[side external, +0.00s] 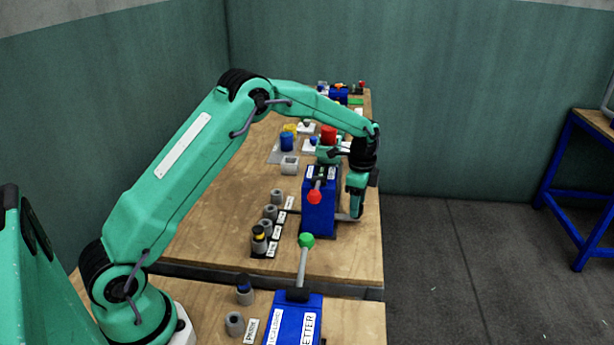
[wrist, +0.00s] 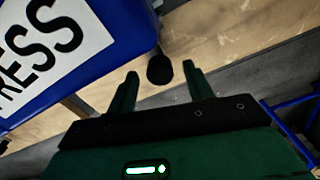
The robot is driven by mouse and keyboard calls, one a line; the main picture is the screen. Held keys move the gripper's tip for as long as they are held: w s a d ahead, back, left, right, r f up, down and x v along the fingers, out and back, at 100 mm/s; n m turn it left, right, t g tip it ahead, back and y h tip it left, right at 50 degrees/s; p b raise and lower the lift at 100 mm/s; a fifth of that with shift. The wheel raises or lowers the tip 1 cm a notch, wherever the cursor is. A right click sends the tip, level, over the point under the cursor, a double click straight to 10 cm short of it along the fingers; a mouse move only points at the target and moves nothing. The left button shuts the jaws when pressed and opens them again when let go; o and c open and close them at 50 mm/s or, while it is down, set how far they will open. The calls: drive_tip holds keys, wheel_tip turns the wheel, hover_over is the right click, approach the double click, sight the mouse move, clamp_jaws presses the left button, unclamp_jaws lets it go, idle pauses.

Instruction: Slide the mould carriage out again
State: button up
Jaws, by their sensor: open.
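The blue press (side external: 319,208) with a red-knobbed lever stands near the right edge of the bench; its side with the PRESS label (wrist: 50,45) fills the upper left of the wrist view. A grey bar (side external: 343,217) sticks out low from its right side, towards my gripper. A black round knob (wrist: 159,69) shows beside the press in the wrist view, apparently the carriage's handle. My gripper (side external: 356,215) points down right of the press. In the wrist view my gripper (wrist: 163,78) is open, with the knob between its fingertips; contact cannot be told. The mould carriage itself is hidden.
A second blue press (side external: 292,320) with a green-knobbed lever (side external: 306,241) stands in front. Several grey cylinders (side external: 269,212) line up left of the red-levered press. Coloured parts stand farther back. The bench edge and open floor (side external: 440,260) lie just right of my gripper.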

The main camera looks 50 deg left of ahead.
drive_tip(key=shift+f, duration=0.6)
clamp_jaws()
drive_tip(key=shift+w+a+r, duration=0.1)
drive_tip(key=shift+w+a, duration=1.95)
drive_tip(key=shift+w, duration=0.15)
drive_tip(key=shift+w+a, duration=2)
drive_tip(key=shift+w, duration=0.2)
drive_tip(key=shift+c, duration=0.5)
unclamp_jaws()
drive_tip(key=shift+o, duration=0.5)
drive_tip(key=shift+s+a, duration=0.1)
